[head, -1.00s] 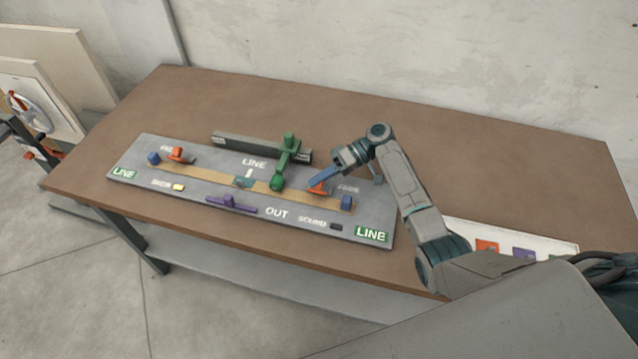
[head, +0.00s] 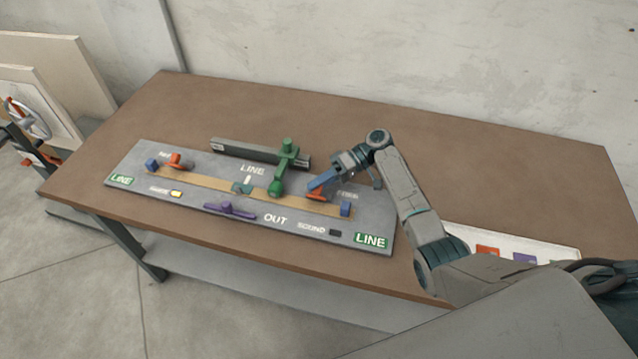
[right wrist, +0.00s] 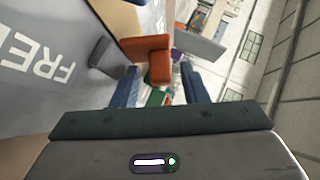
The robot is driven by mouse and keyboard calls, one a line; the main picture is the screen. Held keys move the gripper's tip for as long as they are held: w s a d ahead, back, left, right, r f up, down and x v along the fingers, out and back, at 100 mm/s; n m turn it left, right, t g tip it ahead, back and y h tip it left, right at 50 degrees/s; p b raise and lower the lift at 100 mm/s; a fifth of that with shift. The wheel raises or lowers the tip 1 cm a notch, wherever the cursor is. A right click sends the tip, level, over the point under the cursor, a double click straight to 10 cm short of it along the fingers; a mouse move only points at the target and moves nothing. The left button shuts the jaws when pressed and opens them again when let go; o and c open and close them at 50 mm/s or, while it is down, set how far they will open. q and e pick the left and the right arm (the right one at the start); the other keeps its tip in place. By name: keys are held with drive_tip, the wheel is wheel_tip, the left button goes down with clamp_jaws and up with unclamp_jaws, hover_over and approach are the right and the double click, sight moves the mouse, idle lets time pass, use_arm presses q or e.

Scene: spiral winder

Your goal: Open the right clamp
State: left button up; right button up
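The right clamp (head: 315,195) is a small orange-red piece near the right end of the tan strip (head: 215,187) on the grey board. My right gripper (head: 318,184) is just above and beside it, its blue fingers pointing down to the left. In the right wrist view the two fingers of my right gripper (right wrist: 157,88) stand apart, and the orange clamp (right wrist: 147,46) shows just beyond their tips, between them. I cannot tell whether a finger touches it. A matching left clamp (head: 175,160) sits at the strip's other end. My left gripper is not in view.
A green lever (head: 283,167) stands close left of the right gripper. A blue block (head: 346,209) is right of the right clamp. A purple handle (head: 229,209) lies at the board's front. A white tray (head: 459,229) with coloured pieces lies to the right. The table's back is clear.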

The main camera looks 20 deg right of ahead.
drive_tip(key=b+v, duration=0.4)
drive_tip(key=v, duration=0.6)
drive_tip(key=shift+f, duration=0.1)
drive_tip(key=shift+d+r, duration=0.2)
drive_tip(key=shift+d, duration=0.15)
